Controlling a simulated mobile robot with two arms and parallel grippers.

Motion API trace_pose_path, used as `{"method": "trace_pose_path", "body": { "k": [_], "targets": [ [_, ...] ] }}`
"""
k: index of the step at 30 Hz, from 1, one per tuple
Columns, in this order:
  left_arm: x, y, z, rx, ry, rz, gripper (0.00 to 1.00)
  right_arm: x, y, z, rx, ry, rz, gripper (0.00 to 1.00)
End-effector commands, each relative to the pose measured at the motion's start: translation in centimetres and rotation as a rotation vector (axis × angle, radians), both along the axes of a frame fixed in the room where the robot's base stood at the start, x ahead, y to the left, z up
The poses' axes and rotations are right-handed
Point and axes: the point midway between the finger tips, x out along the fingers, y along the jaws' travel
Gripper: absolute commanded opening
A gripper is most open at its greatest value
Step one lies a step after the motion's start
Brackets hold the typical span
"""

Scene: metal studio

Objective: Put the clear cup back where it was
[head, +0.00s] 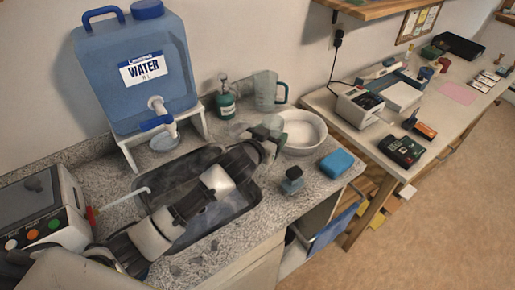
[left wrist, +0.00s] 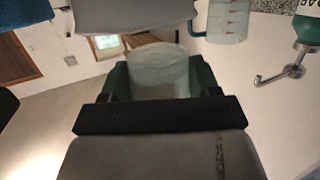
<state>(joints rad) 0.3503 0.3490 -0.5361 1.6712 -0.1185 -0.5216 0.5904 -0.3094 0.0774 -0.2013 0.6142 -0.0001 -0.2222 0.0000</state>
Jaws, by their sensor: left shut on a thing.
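My left gripper (head: 266,131) reaches across the sink to the back of the counter, just left of the white bowl (head: 308,146). In the left wrist view its green fingers (left wrist: 158,85) are shut on the clear cup (left wrist: 158,68), one on each side. In the head view the cup is small and mostly hidden by the gripper. A round clear or pale item (head: 164,143) sits under the tap of the blue water container (head: 125,92); I cannot tell what it is. My right gripper is not in view.
A clear pitcher (head: 265,91) and a green soap bottle (head: 226,107) stand behind the gripper. A blue sponge (head: 337,162) and a small dark-topped block (head: 292,181) lie on the right part of the counter. The sink (head: 237,206) lies below my arm.

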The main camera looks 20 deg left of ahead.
Motion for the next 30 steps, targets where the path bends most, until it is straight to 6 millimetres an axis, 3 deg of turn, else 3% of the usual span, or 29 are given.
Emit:
{"method": "trace_pose_path", "body": {
  "k": [3, 9, 19, 30],
  "targets": [
    [-1.0, 2.0, -1.2, 0.003, 0.003, 0.001, 0.36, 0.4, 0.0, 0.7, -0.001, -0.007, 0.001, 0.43],
    [-1.8, 3.5, -2.3, -0.001, -0.001, -0.001, 0.36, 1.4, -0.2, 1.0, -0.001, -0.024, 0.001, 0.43],
    [-1.8, 3.5, -6.1, -0.002, 0.001, 0.0, 0.36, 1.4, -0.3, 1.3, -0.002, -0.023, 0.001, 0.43],
    [-1.8, 3.5, -6.6, -0.001, -0.001, -0.001, 0.36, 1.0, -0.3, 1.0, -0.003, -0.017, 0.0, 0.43]
  ]
}}
